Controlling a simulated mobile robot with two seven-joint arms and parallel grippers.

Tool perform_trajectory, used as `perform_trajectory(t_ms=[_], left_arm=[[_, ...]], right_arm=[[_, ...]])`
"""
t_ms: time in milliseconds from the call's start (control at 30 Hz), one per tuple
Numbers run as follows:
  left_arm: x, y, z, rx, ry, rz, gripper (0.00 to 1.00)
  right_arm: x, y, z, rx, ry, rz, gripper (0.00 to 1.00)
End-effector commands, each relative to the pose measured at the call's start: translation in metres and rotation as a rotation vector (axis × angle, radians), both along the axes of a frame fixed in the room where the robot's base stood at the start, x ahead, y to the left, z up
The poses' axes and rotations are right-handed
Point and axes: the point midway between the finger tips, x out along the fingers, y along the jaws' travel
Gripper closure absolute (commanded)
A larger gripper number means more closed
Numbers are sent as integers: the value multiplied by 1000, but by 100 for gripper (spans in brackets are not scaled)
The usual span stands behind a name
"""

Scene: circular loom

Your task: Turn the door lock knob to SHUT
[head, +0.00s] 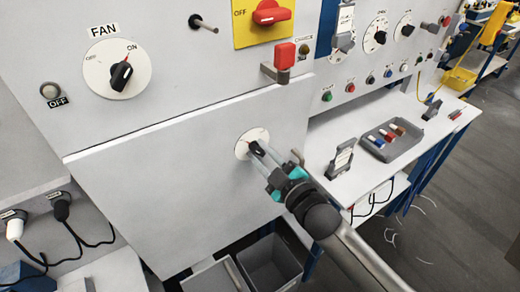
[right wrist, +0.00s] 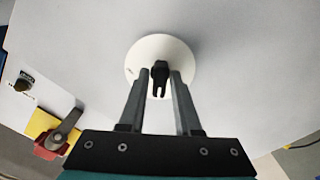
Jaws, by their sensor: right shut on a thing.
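The door lock knob (head: 254,147) is a small black lever knob on a round white dial (head: 241,147) in the upper right of the pale door panel (head: 150,180). The dial's wording cannot be read. In the right wrist view the knob (right wrist: 160,78) stands between the two grey fingers in front of the white dial (right wrist: 147,50). My right gripper (head: 262,151) reaches in from the lower right and is shut on the knob; it also shows in the right wrist view (right wrist: 160,76). My left gripper is not in view.
A FAN knob (head: 121,75) sits on the panel above left. A grey tray (head: 391,145) lies on the white bench at right. Grey bins (head: 270,265) stand below.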

Motion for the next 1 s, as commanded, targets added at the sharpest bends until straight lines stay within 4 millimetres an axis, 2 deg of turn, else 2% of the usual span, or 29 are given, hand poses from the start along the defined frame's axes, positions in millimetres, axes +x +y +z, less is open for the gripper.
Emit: perform_trajectory(t_ms=[133, 167, 300, 600, 1000], left_arm=[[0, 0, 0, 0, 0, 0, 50], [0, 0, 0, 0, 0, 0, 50], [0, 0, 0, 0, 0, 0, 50], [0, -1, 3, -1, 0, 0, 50], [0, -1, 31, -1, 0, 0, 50]], right_arm=[[0, 0, -1, -58, -42, 0, 100], [0, 0, -1, -58, -42, 0, 66], [0, 0, -1, -55, -40, 0, 50], [-3, -2, 0, -52, -37, -1, 50], [-49, -36, 1, -53, -35, 0, 50]])
